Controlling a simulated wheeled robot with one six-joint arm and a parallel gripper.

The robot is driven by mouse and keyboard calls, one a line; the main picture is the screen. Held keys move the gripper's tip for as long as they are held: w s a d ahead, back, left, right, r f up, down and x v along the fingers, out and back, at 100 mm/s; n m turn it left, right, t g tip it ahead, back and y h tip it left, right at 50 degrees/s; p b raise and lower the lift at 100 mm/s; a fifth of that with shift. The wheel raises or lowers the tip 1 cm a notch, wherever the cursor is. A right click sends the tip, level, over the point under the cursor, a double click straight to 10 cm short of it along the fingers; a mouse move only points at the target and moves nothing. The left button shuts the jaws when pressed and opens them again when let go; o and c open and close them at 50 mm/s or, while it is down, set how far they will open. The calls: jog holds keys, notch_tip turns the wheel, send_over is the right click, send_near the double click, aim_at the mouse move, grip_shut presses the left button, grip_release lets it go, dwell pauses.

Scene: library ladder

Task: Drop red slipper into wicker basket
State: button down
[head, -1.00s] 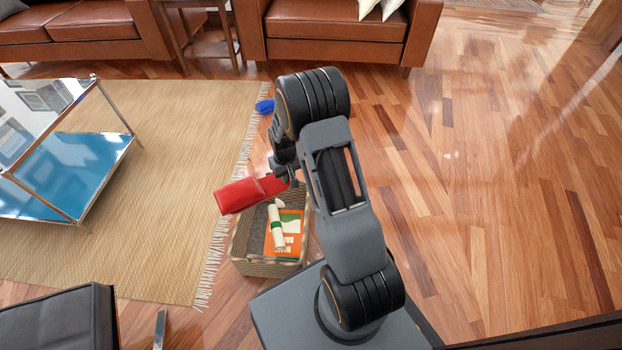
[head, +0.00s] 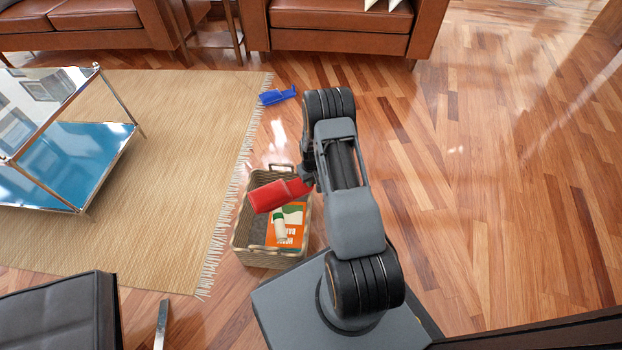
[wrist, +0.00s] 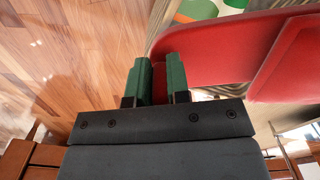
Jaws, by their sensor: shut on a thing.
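The red slipper (head: 278,194) hangs above the wicker basket (head: 243,240), over its inside. My gripper (head: 308,181) is shut on the slipper's right end in the head view; the arm partly hides the jaws. In the wrist view the green fingertips (wrist: 158,80) close on the edge of the red slipper (wrist: 225,52). The basket stands on the floor next to my base.
A blue item (head: 278,96) lies on the floor beyond the basket. A fringed rug (head: 180,170) lies left of it, with a glass-and-chrome table (head: 75,160) on it. Brown leather sofas (head: 340,28) stand at the back. The wooden floor at right is clear.

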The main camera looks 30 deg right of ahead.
jog(key=shift+f+b, duration=0.3)
jog(key=shift+f, duration=0.5)
jog(key=c, duration=1)
grip_release()
notch_tip(320, 180, up, 14)
jog(key=p, duration=0.5)
